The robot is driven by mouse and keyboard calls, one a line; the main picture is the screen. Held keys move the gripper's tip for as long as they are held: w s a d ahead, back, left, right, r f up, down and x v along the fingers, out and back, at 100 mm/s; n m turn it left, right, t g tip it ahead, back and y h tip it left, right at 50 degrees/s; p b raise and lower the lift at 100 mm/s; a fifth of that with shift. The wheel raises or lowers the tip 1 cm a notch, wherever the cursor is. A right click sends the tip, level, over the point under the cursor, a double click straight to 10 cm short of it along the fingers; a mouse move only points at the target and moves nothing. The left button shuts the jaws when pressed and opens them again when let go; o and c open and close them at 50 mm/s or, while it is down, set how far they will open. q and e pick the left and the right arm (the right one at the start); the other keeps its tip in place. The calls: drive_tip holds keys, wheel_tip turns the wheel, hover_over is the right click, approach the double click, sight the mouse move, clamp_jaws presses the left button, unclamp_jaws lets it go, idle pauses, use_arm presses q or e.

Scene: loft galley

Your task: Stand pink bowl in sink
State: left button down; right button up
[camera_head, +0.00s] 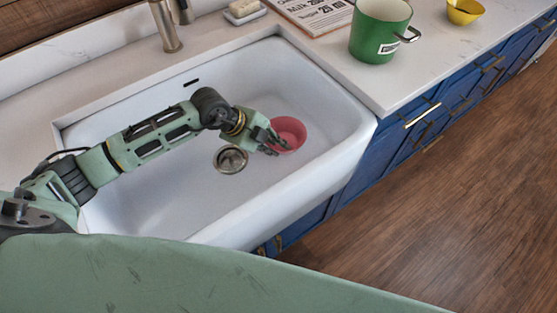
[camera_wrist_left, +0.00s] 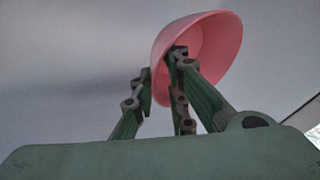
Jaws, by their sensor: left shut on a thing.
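The pink bowl (camera_head: 291,130) is inside the white sink (camera_head: 318,95), to the right of the drain. My left gripper (camera_head: 275,143) reaches into the sink and is shut on the bowl's near left side. In the left wrist view the pink bowl (camera_wrist_left: 215,45) is tilted, with the fingers of the left gripper (camera_wrist_left: 165,75) at its wall. I cannot tell whether the bowl touches the sink floor. My right gripper is in neither view.
The drain (camera_head: 230,159) lies just left of the bowl. A faucet (camera_head: 165,25) stands behind the sink. A green pot (camera_head: 378,35), a yellow bowl (camera_head: 464,11), a printed sheet (camera_head: 318,12) and a soap dish (camera_head: 245,16) are on the counter.

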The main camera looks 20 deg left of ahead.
use_arm(q)
wheel_tip(320, 180, down, 3)
drive_tip(key=shift+f, duration=2.05)
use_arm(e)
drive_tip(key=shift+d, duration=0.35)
use_arm(q)
drive_tip(key=c, duration=1.7)
unclamp_jaws()
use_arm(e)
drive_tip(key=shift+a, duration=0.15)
use_arm(q)
drive_tip(key=shift+r, duration=0.1)
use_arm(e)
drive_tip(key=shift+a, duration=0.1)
use_arm(q)
drive_tip(key=shift+s+a+r, duration=0.1)
drive_tip(key=shift+a+r, duration=0.1)
drive_tip(key=shift+r, duration=0.1)
drive_tip(key=v, duration=1.1)
